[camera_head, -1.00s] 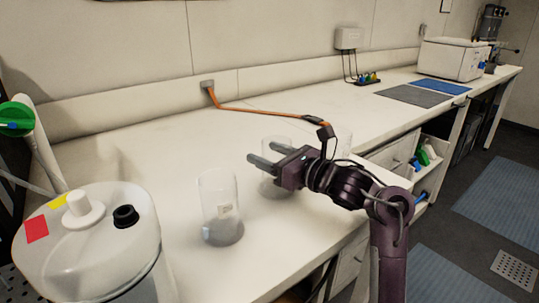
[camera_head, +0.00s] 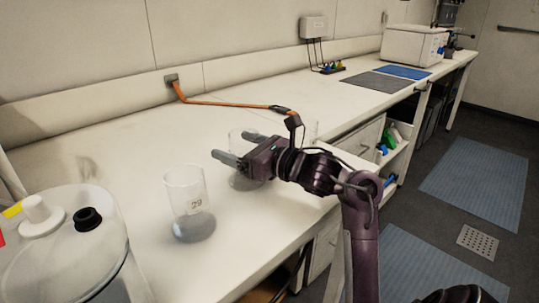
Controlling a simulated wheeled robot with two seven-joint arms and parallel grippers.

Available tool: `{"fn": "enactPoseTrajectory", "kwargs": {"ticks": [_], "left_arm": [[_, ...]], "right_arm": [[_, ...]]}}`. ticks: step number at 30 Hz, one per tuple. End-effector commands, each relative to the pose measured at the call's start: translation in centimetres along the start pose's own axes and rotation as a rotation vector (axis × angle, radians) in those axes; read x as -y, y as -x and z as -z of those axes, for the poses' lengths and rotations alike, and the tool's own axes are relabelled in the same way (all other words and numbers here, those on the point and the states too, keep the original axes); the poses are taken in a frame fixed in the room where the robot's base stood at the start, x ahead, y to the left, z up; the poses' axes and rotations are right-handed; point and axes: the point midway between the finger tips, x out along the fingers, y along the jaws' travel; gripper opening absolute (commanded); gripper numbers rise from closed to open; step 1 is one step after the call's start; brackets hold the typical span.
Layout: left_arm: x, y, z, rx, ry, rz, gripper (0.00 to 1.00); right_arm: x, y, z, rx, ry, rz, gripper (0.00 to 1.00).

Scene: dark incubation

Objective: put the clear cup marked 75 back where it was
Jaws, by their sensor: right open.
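My right gripper (camera_head: 228,145) is open and points left. A clear, cup-like shape (camera_head: 310,129) shows faintly behind the right wrist, mostly hidden. No cup with a readable 75 shows. My left gripper is not in view.
The white bench (camera_head: 130,137) runs to the back right. A large clear vessel with a white-capped lid (camera_head: 62,245) stands at the left front. An orange cable (camera_head: 225,103) crosses the bench behind the cups. A dark mat (camera_head: 378,85) and white box (camera_head: 412,45) lie farther back.

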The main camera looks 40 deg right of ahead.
Motion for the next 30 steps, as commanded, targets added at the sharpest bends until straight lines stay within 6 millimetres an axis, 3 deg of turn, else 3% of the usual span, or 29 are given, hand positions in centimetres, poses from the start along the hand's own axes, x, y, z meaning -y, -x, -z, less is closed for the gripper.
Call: {"fn": "enactPoseTrajectory", "kwargs": {"ticks": [6,13,19,30], "left_arm": [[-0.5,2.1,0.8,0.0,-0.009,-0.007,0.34],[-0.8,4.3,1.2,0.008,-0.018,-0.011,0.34],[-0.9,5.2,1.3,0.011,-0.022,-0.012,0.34],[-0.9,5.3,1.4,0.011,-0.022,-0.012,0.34]], "right_arm": [[0.1,5.4,0.4,-0.006,0.01,0.006,0.8],[0.0,9.8,0.3,-0.005,0.006,0.003,0.8],[0.0,11.3,0.1,-0.002,0.004,0.002,0.8],[0.0,11.5,0.0,-0.002,0.004,0.002,0.8]]}}
